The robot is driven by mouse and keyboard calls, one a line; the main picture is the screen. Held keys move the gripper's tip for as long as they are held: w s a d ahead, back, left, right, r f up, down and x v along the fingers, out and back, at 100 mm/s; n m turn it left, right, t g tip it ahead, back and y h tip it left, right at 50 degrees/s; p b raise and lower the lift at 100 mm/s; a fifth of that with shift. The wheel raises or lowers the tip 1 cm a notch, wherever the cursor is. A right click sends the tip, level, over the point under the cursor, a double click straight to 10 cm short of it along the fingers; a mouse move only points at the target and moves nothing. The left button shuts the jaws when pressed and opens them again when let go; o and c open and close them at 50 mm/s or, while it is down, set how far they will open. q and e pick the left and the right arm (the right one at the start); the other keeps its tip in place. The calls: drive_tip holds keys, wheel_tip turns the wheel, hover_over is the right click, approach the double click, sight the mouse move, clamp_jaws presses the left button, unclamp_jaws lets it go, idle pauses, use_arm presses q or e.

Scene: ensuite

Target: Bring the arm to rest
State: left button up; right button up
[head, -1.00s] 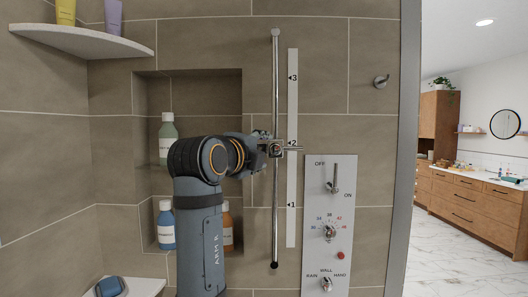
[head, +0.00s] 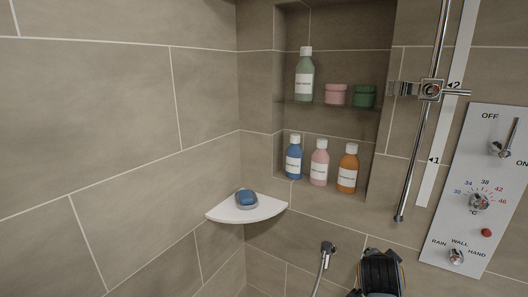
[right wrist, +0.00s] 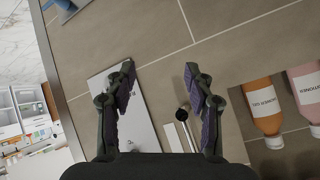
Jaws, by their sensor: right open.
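My right gripper (right wrist: 160,67) is open and empty in the right wrist view, its two dark fingers spread apart. Only tile wall, the white control panel and the lower end of the slide rail (right wrist: 182,114) show behind and between them. My left gripper is in neither view.
A slide rail (head: 421,130) with a holder (head: 430,90) and a control panel (head: 476,190) are at right. A niche holds several bottles and two jars. A corner shelf (head: 245,212) bears a blue soap (head: 246,197). The left wall is bare.

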drive_tip(key=s+a+f+n+g+y, duration=0.3)
drive_tip(key=s+f+n, duration=0.4)
drive_tip(key=s+f, duration=0.3)
drive_tip(key=s+a+f+n+g+y, duration=0.2)
drive_tip(key=s+a+f+n, duration=0.35)
drive_tip(key=s, duration=0.75)
drive_tip(key=s+d+f+g+p, duration=0.1)
drive_tip(key=d+f, duration=0.1)
drive_tip(key=f, duration=1.1)
drive_tip(key=s+d+f+p, duration=0.1)
drive_tip(key=d+f, duration=0.2)
drive_tip(key=f, duration=1)
drive_tip(key=s+f+g+p, duration=0.1)
drive_tip(key=s+f, duration=1.5)
drive_tip(key=s, duration=0.2)
drive_tip(key=shift+s+d+p, duration=0.3)
drive_tip(key=shift+s+d, duration=0.05)
drive_tip(key=shift+d, duration=0.05)
drive_tip(key=shift+f, duration=0.1)
